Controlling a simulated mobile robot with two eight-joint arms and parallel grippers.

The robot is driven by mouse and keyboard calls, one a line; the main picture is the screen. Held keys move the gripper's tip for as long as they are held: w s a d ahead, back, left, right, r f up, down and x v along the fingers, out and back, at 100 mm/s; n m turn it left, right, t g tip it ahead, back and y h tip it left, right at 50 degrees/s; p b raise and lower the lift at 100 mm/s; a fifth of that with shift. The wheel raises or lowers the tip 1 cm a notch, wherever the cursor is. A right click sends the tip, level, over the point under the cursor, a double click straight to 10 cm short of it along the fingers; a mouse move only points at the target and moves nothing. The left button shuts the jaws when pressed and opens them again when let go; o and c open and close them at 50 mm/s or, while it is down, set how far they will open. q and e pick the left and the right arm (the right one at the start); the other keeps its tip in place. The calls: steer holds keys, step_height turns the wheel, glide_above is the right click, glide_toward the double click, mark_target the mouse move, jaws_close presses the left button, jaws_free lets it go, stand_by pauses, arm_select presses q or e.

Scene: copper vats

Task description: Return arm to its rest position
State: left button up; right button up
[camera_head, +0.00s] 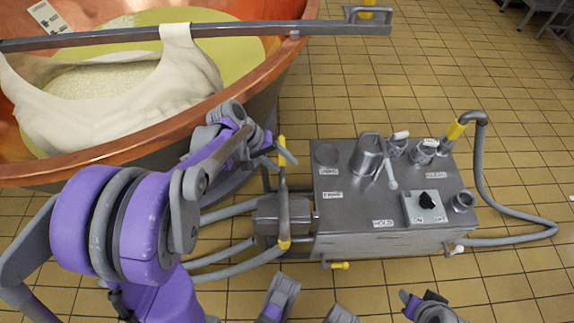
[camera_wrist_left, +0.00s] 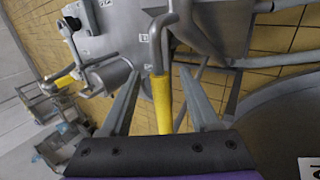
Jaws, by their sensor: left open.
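My left arm, purple and grey, comes in from the left of the head view and reaches to the middle. My left gripper (camera_head: 283,156) is open beside a grey lever with a yellow grip (camera_head: 282,148) at the left side of the metal machine (camera_head: 350,205). In the left wrist view the open gripper (camera_wrist_left: 160,82) has the yellow grip (camera_wrist_left: 162,103) between its two spread fingers in the picture. I cannot tell whether they touch it. My right gripper cannot be made out; purple and grey parts of my body show at the bottom edge.
A copper vat (camera_head: 287,55) with a white cloth (camera_head: 125,112) hung on a metal bar (camera_head: 335,28) stands at the upper left. Grey hoses (camera_head: 225,265) run left of the machine, and another hose (camera_head: 482,175) loops right.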

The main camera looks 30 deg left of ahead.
arm_select(q)
steer(key=p+v, duration=0.2)
steer(key=v, duration=0.5)
steer(key=s+d+f+m+t+y, duration=0.15)
steer(key=s+d+m+y, duration=0.5)
steer(key=s+d, duration=0.7)
step_height(320, 180, up, 18)
steer(key=a+p, duration=0.2)
steer(key=p, duration=1.4)
steer(key=shift+a+r+h, duration=0.2)
steer(key=shift+h, duration=0.15)
arm_select(e)
step_height(320, 180, up, 21)
steer(key=w, duration=0.1)
steer(key=shift+w+t, duration=0.4)
arm_select(q)
steer(key=shift+t, duration=0.25)
arm_select(e)
steer(key=shift+s+f, duration=0.1)
